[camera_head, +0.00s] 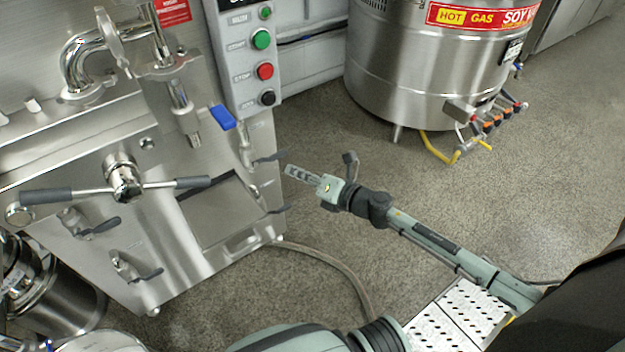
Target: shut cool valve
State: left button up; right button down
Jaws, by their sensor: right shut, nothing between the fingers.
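The steel colloid mill (185,240) stands on the left, with several small valves on its front. One valve has a blue lever (222,117). Dark-levered valves sit near the right edge, an upper one (268,159) and a lower one (277,209), and two more sit lower left (92,228) (136,272). Labels beside them are too small to read, so I cannot tell which is the cool valve. My right gripper (290,171) is shut and empty, its tips pointing left, just right of the upper dark lever. My left gripper is not in view.
A control panel (250,60) with coloured buttons stands above the right-edge valves. A long two-armed handle (122,180) juts from the mill front. A hose (335,266) lies on otherwise clear floor.

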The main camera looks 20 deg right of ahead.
jog(key=v, duration=0.7)
jog(key=shift+s+f, duration=0.15)
jog(key=shift+s, duration=0.05)
jog(key=s+d+f+m+g+h, duration=0.25)
jog(key=d+f+m+h, duration=0.25)
jog(key=m, duration=0.5)
jog(key=s+d+f+m+g+h, duration=0.1)
jog(key=s+d+f+m+h, duration=0.35)
jog(key=m, duration=0.55)
jog(key=s+a+f+m+g+y, duration=0.1)
jog(key=s+a+f+m+g, duration=0.2)
jog(key=s+f+m, duration=0.2)
jog(key=s+a+f+m+g, duration=0.3)
jog(key=s+f+m+g, duration=0.1)
jog(key=s, duration=0.5)
jog(key=shift+s+f+m+y, duration=0.2)
jog(key=shift+f+m+y, duration=0.2)
jog(key=shift+f, duration=0.35)
